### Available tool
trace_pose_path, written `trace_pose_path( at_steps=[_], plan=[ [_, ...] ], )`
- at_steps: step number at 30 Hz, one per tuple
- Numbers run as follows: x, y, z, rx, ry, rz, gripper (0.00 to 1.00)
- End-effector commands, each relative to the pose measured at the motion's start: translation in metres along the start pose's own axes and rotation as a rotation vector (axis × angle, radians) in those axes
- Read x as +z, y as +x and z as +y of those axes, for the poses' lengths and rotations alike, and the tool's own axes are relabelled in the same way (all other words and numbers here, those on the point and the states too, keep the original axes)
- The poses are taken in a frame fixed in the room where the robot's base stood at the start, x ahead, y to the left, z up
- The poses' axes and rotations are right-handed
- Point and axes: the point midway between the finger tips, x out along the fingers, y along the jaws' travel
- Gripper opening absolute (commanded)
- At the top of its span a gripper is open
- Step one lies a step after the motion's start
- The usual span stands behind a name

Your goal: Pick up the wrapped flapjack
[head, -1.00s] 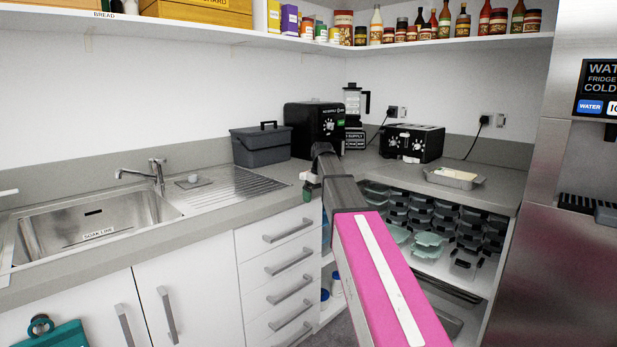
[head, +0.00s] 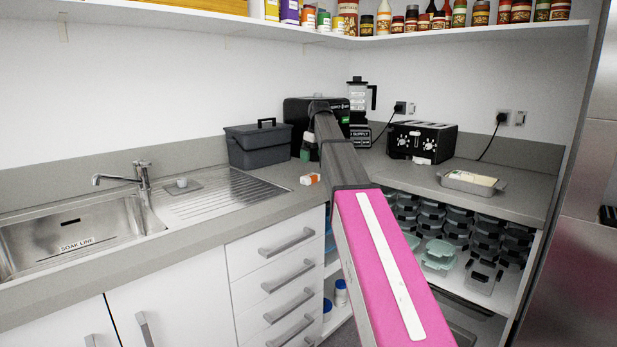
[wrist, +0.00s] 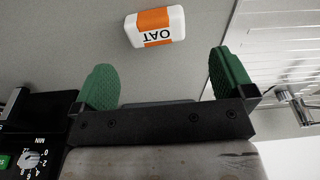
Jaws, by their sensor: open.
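The wrapped flapjack (wrist: 155,27) is a small white block with an orange band reading "OAT". It lies on the grey worktop, and in the head view it shows as a small orange and white piece (head: 310,179) near the counter's front edge. My gripper (wrist: 163,82) is open and empty, its green pads apart. In the wrist view the flapjack lies beyond the fingertips, roughly between their lines and not touched. In the head view my gripper (head: 306,150) is above and behind the flapjack, partly hidden by my arm.
A black appliance (head: 298,115) and a grey lidded box (head: 258,147) stand behind. The sink's draining board (head: 225,190) is to the left. A toaster (head: 422,142) and foil tray (head: 470,182) are to the right. A shelf (head: 300,36) runs above.

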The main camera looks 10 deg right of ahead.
Motion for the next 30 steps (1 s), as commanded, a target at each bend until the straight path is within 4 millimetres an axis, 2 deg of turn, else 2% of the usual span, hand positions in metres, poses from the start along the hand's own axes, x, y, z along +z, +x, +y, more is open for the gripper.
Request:
trace_pose_path(
  at_steps=[2, 5, 15, 22, 30],
  plan=[
    [-0.003, -0.006, 0.001, 0.000, -0.007, 0.002, 1.00],
    [-0.002, -0.003, 0.001, 0.000, -0.010, 0.002, 1.00],
    [-0.002, 0.043, 0.001, 0.000, -0.009, 0.001, 1.00],
    [-0.003, 0.057, 0.002, 0.000, -0.009, 0.001, 1.00],
    [-0.004, 0.094, 0.002, -0.001, -0.009, 0.000, 1.00]
  ],
)
